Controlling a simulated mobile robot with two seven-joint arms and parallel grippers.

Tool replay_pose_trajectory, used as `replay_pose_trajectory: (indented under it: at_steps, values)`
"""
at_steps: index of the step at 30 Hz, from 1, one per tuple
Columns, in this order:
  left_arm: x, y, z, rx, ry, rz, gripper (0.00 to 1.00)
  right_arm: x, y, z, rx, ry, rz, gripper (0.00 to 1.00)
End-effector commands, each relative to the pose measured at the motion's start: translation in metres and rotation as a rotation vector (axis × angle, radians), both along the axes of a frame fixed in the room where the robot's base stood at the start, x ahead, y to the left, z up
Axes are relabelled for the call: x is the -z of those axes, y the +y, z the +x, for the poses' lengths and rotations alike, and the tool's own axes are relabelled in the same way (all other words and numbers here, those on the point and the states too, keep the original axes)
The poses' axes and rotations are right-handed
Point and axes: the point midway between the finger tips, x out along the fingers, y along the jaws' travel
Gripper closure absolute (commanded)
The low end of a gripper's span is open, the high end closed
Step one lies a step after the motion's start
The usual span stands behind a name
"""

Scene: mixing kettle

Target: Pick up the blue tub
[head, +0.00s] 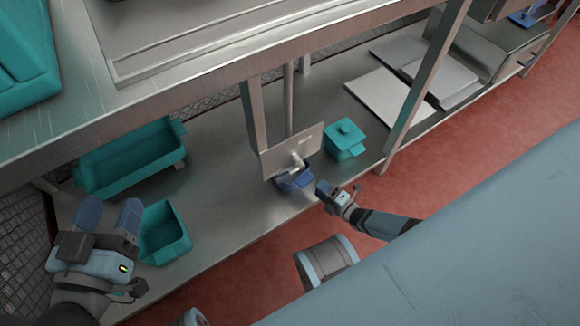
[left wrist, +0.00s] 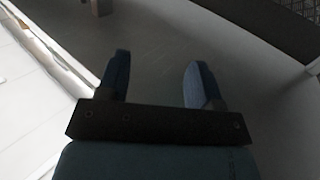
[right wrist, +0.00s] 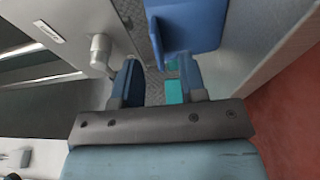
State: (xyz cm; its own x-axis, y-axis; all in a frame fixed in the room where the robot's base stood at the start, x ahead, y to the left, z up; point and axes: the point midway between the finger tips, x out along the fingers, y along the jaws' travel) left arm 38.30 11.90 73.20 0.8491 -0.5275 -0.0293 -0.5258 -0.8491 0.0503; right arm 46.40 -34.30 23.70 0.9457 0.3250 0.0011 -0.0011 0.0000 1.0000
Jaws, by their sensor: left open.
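In the right wrist view, the blue tub (right wrist: 200,25) lies just beyond the fingertips, toward the upper right. My right gripper (head: 325,188) is close to the tub's right side in the head view.
A lidded teal box (head: 345,142) stands right of the tub. A teal bin (head: 165,235) and a larger teal tub (head: 130,160) are at the left. The metal plate (head: 290,152) with a pipe and a shelf post (head: 425,85) crowd the space. The shelf (head: 225,190) is bare left of the tub.

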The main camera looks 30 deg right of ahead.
Motion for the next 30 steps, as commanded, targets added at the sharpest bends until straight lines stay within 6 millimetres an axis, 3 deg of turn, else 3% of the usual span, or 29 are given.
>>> replay_pose_trajectory:
  at_steps: [8, 16, 23, 24, 29, 30]
  values:
    - [0.002, 0.002, 0.002, -0.002, -0.028, 0.018, 0.4, -0.001, 0.007, 0.017, -0.001, -0.001, 0.0, 0.62]
    - [0.004, 0.005, 0.008, -0.008, -0.111, 0.063, 0.4, -0.002, 0.022, 0.052, -0.001, -0.001, 0.0, 0.62]
    - [-0.005, 0.007, 0.012, -0.004, -0.147, 0.086, 0.4, -0.005, 0.024, 0.056, 0.0, 0.002, 0.0, 0.62]
    - [-0.005, 0.007, 0.011, -0.004, -0.145, 0.086, 0.4, -0.005, 0.024, 0.056, 0.0, 0.002, 0.0, 0.64]
    - [-0.003, 0.007, 0.01, -0.003, -0.138, 0.084, 0.4, -0.005, 0.024, 0.056, 0.0, 0.002, 0.0, 1.0]
    - [-0.003, 0.007, 0.01, -0.005, -0.137, 0.082, 0.4, -0.005, 0.024, 0.055, 0.0, 0.002, 0.0, 1.0]
